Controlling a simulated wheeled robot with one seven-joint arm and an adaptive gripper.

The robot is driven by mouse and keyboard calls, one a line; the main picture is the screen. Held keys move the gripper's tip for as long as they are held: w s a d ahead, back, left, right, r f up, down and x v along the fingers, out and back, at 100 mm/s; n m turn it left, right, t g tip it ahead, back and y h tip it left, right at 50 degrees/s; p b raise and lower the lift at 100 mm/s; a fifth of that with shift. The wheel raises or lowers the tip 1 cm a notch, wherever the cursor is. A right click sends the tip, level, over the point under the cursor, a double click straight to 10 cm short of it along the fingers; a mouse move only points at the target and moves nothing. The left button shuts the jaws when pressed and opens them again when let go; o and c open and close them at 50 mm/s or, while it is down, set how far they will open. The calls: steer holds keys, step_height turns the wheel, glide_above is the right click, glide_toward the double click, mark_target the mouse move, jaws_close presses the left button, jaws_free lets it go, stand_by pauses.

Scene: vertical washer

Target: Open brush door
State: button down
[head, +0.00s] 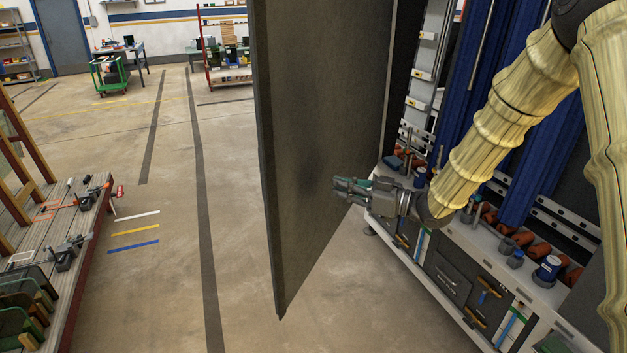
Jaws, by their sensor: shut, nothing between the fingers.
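A tall dark grey door panel (320,110) stands swung out from the machine in the middle of the head view. Its free edge is on the left, and the floor shows below it. My gripper (338,190) is in front of the panel's inner face at about mid-height, fingers pointing left. It is shut and holds nothing. I cannot tell whether the fingertips touch the panel. The vertical washer (425,75), with blue brush columns (545,150), stands open at right, partly hidden by my arm.
Bottles and red-orange parts (520,238) line the washer's lower ledge. A wooden bench (70,235) with tools stands at left. A green cart (112,75) and a red rack (228,60) are farther back. The floor left of the panel is clear.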

mark_target(284, 174)
steer(key=p+x, duration=0.5)
steer(key=x, duration=0.8)
steer(key=shift+w+a+f, duration=0.15)
steer(key=shift+a, duration=0.1)
